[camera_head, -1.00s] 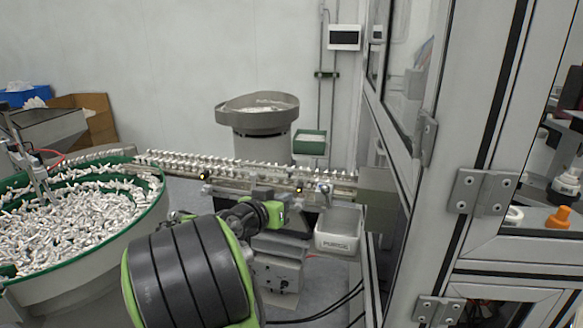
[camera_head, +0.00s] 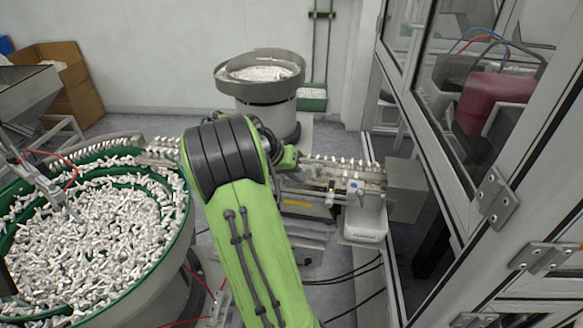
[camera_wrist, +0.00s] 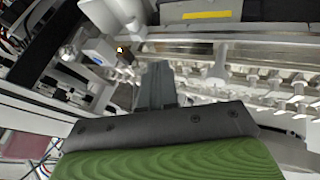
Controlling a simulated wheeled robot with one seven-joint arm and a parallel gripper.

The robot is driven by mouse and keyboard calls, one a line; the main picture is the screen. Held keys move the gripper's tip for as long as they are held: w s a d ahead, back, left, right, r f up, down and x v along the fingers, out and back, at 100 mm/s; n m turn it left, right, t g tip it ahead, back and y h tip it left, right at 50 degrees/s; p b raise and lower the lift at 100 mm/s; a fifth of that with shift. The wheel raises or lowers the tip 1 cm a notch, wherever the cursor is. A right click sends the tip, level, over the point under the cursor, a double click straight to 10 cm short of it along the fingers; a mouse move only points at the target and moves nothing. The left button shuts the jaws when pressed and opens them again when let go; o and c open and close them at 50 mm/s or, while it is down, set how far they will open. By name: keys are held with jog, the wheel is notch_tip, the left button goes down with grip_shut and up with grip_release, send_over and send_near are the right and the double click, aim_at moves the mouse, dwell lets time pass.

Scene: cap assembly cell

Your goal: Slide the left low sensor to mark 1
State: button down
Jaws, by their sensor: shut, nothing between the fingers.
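My gripper (camera_wrist: 157,75) is shut and empty in the wrist view, its fingers over the rail (camera_wrist: 195,98) of the cap track. A pale sensor block (camera_wrist: 98,50) with a small lit spot sits beside the fingers, apart from them. In the head view the green gripper body (camera_head: 288,158) is at the track, and its fingertips cannot be made out. A small sensor fitting (camera_head: 331,186) shows on the track to its right. My arm covers the left stretch of the track. I cannot tell which fitting is the left low sensor, and mark 1 is not readable.
A large green-rimmed feeder bowl (camera_head: 187,215) full of white parts stands at left. A smaller grey bowl (camera_head: 238,86) stands behind the track. A white bin (camera_head: 364,222) hangs at the track's right end, near the framed glass enclosure (camera_head: 480,195).

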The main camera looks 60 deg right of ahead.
jog(key=s+d+f, duration=0.2)
jog(key=s+d, duration=0.1)
jog(key=s, duration=0.2)
jog(key=shift+f, duration=0.25)
jog(key=shift+s+d+f+b, duration=0.1)
jog(key=shift+s+d+b, duration=0.2)
jog(key=shift+s+b, duration=0.25)
jog(key=shift+s, duration=0.25)
jog(key=p+v, duration=0.3)
jog(key=v, duration=1.3)
jog(key=shift+w, duration=0.35)
